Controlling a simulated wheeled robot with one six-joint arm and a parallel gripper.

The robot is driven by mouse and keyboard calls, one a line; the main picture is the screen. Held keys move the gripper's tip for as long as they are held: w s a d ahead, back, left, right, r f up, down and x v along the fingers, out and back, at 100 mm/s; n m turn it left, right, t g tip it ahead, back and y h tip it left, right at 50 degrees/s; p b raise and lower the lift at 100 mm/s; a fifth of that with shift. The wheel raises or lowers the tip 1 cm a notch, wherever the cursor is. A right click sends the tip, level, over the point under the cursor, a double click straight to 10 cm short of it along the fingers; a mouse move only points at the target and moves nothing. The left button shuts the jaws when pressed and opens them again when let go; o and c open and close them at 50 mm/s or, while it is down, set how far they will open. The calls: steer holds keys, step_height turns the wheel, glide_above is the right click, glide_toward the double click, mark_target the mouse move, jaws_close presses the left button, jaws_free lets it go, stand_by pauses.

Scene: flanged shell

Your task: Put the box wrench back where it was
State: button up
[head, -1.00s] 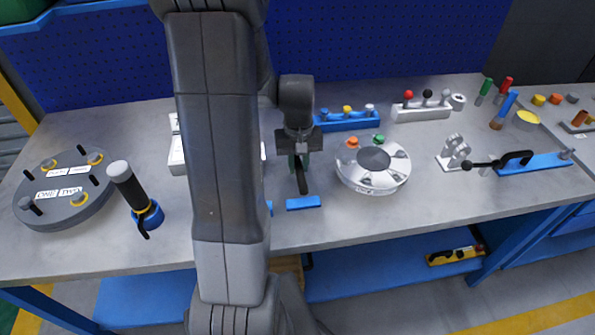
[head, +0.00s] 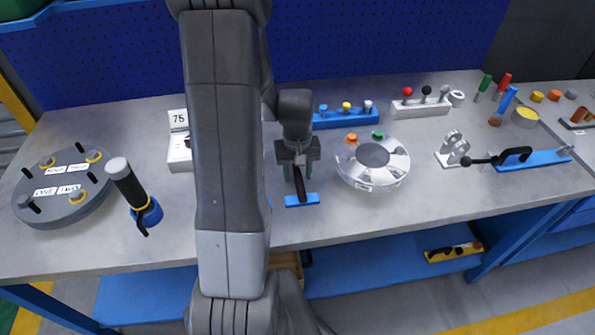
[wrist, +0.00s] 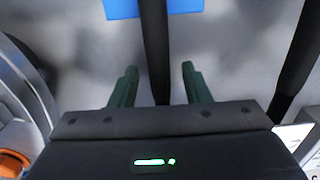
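The box wrench (head: 301,187) is a dark bar whose near end lies over a small blue block (head: 312,200) near the table's front edge. In the wrist view the dark wrench (wrist: 155,50) runs between the two green fingertips and over the blue block (wrist: 122,9). My gripper (head: 300,174) is low over the wrench. In the wrist view my gripper (wrist: 160,82) is open, with a visible gap on each side of the wrench. The wrench's rear end is hidden by the gripper body.
A round grey fixture (head: 372,165) with orange and green knobs stands close to the right. A second dark bar (wrist: 298,60) lies beside the wrench in the wrist view. A white box (head: 179,152) stands left, partly behind my arm. A black-handled tool (head: 127,185) stands farther left.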

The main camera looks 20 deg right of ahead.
mark_target(297, 170)
step_height(297, 170, up, 12)
steer(key=shift+w+r, duration=0.2)
stand_by(0.4)
steer(key=shift+o, duration=0.3)
